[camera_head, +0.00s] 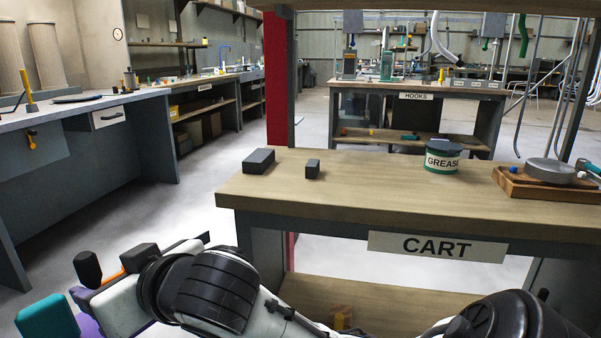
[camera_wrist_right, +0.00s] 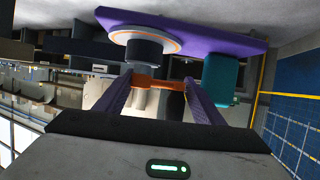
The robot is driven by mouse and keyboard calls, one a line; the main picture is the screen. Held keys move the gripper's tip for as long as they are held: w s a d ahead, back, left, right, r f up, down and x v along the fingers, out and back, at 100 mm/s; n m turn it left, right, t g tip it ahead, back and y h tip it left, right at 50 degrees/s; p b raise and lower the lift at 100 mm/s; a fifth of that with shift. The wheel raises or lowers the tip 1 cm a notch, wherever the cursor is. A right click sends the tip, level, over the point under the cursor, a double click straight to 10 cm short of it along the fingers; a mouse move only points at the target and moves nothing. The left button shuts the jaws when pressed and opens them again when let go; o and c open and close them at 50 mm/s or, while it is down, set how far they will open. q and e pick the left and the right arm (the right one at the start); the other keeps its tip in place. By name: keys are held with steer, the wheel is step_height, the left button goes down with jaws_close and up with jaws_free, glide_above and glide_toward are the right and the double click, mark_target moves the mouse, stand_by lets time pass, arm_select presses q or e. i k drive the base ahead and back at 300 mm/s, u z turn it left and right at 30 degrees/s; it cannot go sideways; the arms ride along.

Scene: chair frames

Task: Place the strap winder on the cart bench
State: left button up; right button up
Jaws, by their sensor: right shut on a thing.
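The strap winder is at the lower left of the head view, its teal block (camera_head: 47,318) and a purple part showing and the rest cut off by the frame or covered. In the right wrist view its purple plate (camera_wrist_right: 215,40) carries a dark round hub with an orange ring and a teal block. My right gripper (camera_wrist_right: 158,88) is shut on its orange bar. In the head view the right gripper (camera_head: 108,285) holds it off the left front of the cart bench (camera_head: 330,205), apart from the top. My left gripper is not in view.
Two dark blocks (camera_head: 259,161) (camera_head: 312,168) stand at the bench's left rear. A grease tub (camera_head: 442,157) and a wooden tray (camera_head: 530,186) with a round metal part stand to the right. The front middle of the top is clear. A red post (camera_head: 276,80) rises behind.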

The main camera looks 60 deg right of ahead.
mark_target(392, 182)
steer(key=u, duration=0.6)
steer(key=i, duration=0.65)
steer(key=z, duration=2.9)
